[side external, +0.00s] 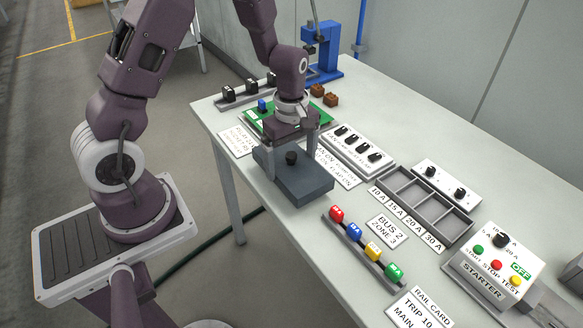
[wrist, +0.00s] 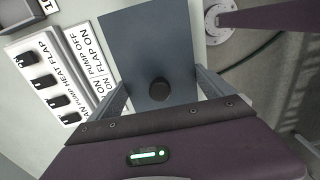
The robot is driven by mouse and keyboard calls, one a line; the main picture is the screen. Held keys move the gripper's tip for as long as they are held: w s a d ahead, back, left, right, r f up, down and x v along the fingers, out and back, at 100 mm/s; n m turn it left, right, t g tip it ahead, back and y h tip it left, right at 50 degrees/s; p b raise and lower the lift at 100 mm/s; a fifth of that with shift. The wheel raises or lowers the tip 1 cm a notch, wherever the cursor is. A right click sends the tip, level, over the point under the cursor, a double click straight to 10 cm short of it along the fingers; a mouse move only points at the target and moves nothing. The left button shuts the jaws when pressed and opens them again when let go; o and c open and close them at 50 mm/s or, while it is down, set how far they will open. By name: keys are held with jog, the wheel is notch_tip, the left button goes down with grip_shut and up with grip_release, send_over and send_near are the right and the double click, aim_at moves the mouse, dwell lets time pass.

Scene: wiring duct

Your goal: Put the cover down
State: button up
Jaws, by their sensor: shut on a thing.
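The cover (side external: 304,184) is a flat dark grey slab with a black round knob on top.
A green circuit board (side external: 256,118) lies behind the cover, partly hidden by my gripper. A white switch panel (side external: 357,151) and labels are to the right. Coloured tags on a rail (side external: 365,245) stand nearer the front, by a grey compartment tray (side external: 425,205).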

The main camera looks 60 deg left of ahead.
aim_at(292, 154)
jog(key=shift+f, duration=1.15)
jog(key=o, duration=0.9)
jog(key=shift+f, duration=0.1)
notch_tip(292, 154, up, 12)
jog(key=shift+f, duration=0.1)
jog(key=s+d+r+m+t, duration=0.2)
jog(key=s+r+m, duration=0.3)
jog(key=s+m, duration=0.1)
jog(key=s+d+r+m+t, duration=0.1)
jog(key=s+d+r+m, duration=0.1)
jog(key=s+r+m, duration=0.2)
jog(key=s+d+r+m+t, duration=0.2)
jog(key=s+r+m, duration=0.3)
jog(key=s+m, duration=0.3)
jog(key=shift+s+d+r+t, duration=0.1)
jog(key=shift+d+r+t, duration=0.1)
jog(key=shift+r+t, duration=0.15)
